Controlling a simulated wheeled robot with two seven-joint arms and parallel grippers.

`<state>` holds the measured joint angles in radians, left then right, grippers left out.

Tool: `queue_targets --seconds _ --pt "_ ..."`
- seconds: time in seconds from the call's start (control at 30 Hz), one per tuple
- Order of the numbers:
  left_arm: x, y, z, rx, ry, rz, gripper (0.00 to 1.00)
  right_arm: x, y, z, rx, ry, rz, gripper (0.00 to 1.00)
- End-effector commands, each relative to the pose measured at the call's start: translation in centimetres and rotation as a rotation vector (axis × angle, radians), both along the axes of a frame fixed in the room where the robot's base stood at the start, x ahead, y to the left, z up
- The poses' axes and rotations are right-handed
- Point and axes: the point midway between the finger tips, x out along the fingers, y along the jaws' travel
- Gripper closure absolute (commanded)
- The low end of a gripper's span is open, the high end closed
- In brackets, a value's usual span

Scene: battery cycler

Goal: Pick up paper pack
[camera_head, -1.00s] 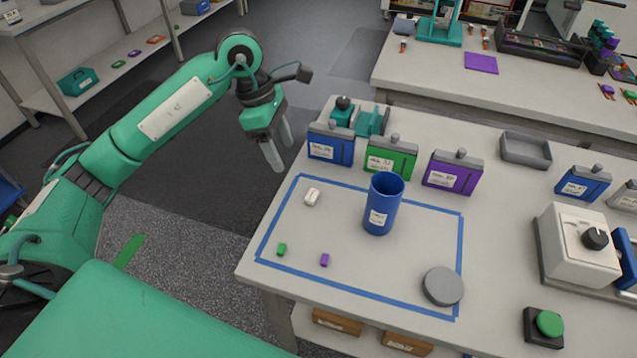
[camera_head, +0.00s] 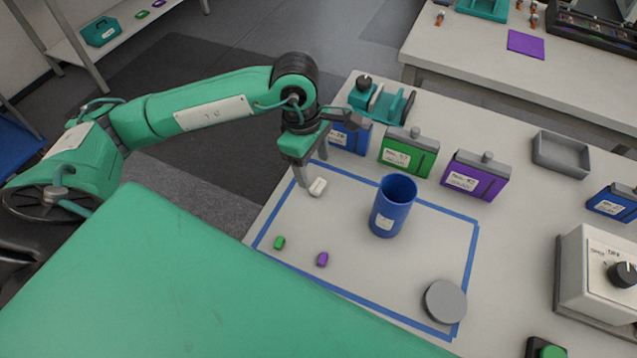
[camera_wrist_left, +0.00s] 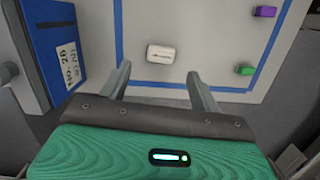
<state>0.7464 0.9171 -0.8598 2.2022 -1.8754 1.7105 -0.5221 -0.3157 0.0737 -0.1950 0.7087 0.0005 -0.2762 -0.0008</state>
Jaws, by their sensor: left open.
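The paper pack looks to be the small white block (camera_head: 318,187) lying on the table inside the blue tape outline, near its back left corner. In the left wrist view the white pack (camera_wrist_left: 161,54) lies ahead of the fingertips, between their lines, with a faint label on top. My left gripper (camera_head: 303,176) is open and points down just left of and above the pack. Its fingers (camera_wrist_left: 157,75) are apart with nothing between them. My right gripper is not in view.
A blue cup (camera_head: 392,206) stands right of the pack. Green (camera_head: 279,243) and purple (camera_head: 322,259) blocks and a grey disc (camera_head: 444,301) lie within the tape. Blue (camera_head: 350,138), green (camera_head: 409,153) and purple (camera_head: 475,177) cases stand behind.

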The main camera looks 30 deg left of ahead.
Motion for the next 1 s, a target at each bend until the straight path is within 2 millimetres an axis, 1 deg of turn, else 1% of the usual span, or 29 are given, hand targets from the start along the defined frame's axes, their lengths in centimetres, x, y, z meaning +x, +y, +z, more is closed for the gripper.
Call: queue_targets --seconds 0.03,0.1,0.17,0.27,0.3,0.4,0.47,0.7,0.77,0.8,0.93,0.97,1.0 --pt "0.0 -0.1 -0.2 0.0 0.001 0.0 0.36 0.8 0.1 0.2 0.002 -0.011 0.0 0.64" --pt "-0.1 -0.2 -0.7 -0.001 0.002 0.0 0.36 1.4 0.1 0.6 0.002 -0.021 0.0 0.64" --pt "-0.1 -0.4 -1.3 -0.001 0.004 -0.001 0.36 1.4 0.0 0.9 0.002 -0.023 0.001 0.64" --pt "-0.2 -0.8 -2.7 -0.002 0.005 -0.001 0.36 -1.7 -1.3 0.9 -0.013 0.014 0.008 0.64" --pt "-0.2 -0.9 -3.4 -0.001 0.004 -0.001 0.36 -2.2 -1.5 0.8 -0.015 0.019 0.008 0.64" --pt "-0.1 -1.0 -4.6 -0.001 0.002 0.001 0.36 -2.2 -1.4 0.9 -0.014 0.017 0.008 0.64" --pt "-0.1 -1.1 -5.0 -0.001 0.001 0.0 0.36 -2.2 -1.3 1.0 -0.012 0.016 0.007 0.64" --pt "-0.1 -1.1 -5.2 -0.001 -0.001 -0.001 0.36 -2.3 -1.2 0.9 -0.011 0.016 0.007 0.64" --pt "-0.1 -1.1 -5.2 -0.001 -0.001 -0.001 0.48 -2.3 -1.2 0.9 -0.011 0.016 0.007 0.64" --pt "-0.1 -1.1 -5.2 -0.001 -0.001 -0.001 0.56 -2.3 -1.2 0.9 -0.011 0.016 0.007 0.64" --pt "-0.1 -1.1 -5.2 -0.001 -0.001 0.0 0.82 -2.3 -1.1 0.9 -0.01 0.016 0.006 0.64" --pt "-0.1 -1.1 -5.2 -0.001 -0.001 0.0 0.84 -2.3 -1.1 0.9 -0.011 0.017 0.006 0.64" --pt "-0.1 -1.1 -5.2 -0.001 -0.001 0.0 0.84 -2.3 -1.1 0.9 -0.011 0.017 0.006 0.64"
